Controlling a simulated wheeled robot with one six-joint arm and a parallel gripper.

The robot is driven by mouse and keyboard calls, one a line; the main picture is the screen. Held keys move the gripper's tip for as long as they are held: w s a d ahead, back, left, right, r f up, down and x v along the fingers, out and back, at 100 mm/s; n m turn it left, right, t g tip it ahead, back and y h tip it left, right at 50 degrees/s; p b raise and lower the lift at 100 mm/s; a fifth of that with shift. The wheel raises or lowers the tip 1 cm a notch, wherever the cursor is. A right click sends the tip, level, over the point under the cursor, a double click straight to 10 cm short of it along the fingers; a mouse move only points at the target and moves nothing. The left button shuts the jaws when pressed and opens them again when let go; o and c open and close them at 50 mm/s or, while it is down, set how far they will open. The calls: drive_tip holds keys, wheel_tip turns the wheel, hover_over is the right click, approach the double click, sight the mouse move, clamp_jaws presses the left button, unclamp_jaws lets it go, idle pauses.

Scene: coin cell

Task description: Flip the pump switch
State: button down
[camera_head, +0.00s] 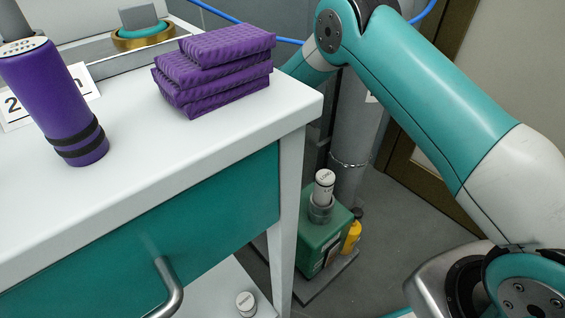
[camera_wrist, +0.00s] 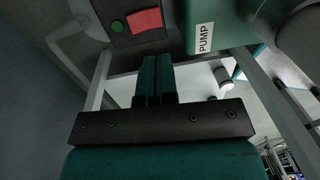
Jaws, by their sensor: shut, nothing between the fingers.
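The pump is a green box (camera_head: 318,238) on the floor to the right of the bench in the head view. In the wrist view its green side carries a white PUMP label (camera_wrist: 204,38). Beside the label is a dark switch plate (camera_wrist: 122,40) with a red rocker switch (camera_wrist: 146,20) and a round green light or button (camera_wrist: 117,26). My gripper (camera_wrist: 155,62) is shut and empty. Its fingertips appear just below the red switch in the wrist view; I cannot tell whether they touch. The gripper is hidden behind the bench in the head view.
The white bench (camera_head: 200,150) with a teal drawer stands left of the pump. Purple pads (camera_head: 215,70) and a purple cylinder (camera_head: 62,105) stand on it. A grey pipe (camera_head: 355,130) and a yellow bottle (camera_head: 352,236) are near the pump.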

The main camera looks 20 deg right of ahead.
drive_tip(key=r, duration=0.3)
drive_tip(key=r+p, duration=0.1)
drive_tip(key=shift+s+d+r, duration=0.1)
drive_tip(key=shift+s+r, duration=0.15)
drive_tip(key=shift+r, duration=0.1)
